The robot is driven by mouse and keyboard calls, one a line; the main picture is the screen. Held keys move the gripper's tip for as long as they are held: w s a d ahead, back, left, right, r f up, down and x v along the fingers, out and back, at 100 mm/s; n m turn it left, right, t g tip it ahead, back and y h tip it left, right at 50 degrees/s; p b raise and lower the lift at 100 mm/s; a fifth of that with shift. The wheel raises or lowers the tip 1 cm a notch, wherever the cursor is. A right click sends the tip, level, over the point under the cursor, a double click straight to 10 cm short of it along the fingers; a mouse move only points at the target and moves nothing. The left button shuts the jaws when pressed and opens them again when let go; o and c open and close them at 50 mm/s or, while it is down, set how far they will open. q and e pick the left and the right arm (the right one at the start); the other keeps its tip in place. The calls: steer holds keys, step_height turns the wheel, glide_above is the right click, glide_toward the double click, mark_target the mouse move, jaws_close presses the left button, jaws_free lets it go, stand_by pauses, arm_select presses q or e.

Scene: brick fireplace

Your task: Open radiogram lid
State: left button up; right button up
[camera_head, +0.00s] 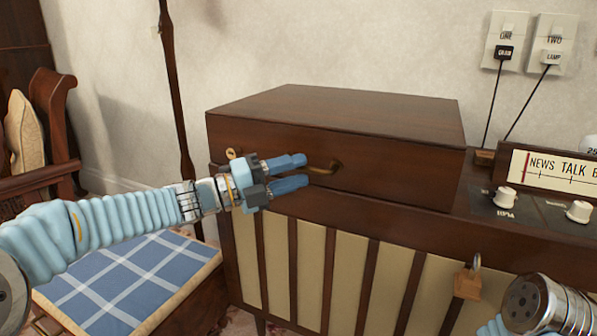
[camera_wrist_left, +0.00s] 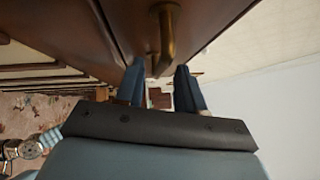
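The radiogram lid (camera_head: 340,115) is a dark brown wooden box top, and it lies closed on the left part of the radiogram cabinet (camera_head: 330,212). A curved brass handle (camera_head: 332,167) is on its front face; it also shows in the left wrist view (camera_wrist_left: 166,38). My left gripper (camera_head: 305,170) is in front of the lid, its blue fingers apart and pointing at the handle. In the left wrist view the fingers (camera_wrist_left: 160,82) stand either side of the handle's line, with a gap between them. Whether they touch it, I cannot tell. My right gripper is out of view; only part of that arm shows.
A radio panel with knobs (camera_head: 505,198) and a "NEWS TALK" dial (camera_head: 548,174) sits right of the lid. A padlock (camera_head: 468,281) hangs on the slatted front. Wall switches (camera_head: 505,42) are above. A blue checked cushioned seat (camera_head: 125,280) is at lower left.

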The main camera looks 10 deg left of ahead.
arm_select(q)
steer(key=shift+w+d+r, duration=0.1)
steer(key=shift+w+d, duration=0.15)
steer(key=shift+d, duration=0.35)
jaws_close()
